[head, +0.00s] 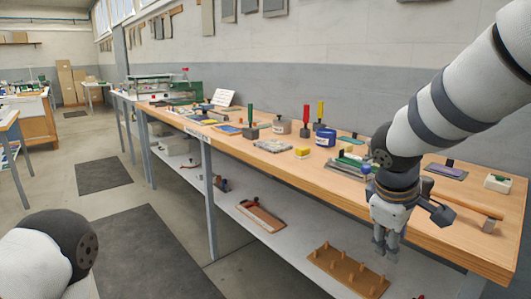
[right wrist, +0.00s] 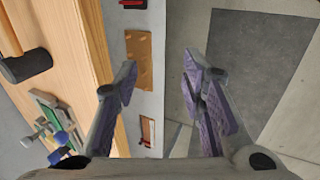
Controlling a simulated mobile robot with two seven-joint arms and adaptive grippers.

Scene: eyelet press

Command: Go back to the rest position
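My right gripper (head: 386,250) hangs fingers down in front of the workbench (head: 330,178), near its front edge. In the right wrist view the right gripper (right wrist: 162,68) has its fingers wide apart with nothing between them. My left arm shows only as a rounded link at the lower left of the head view. The left gripper is out of view.
A mallet (right wrist: 28,66) and a green fixture (right wrist: 55,115) lie on the bench close to my right gripper. Floor mats (head: 140,255) lie in the open aisle.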

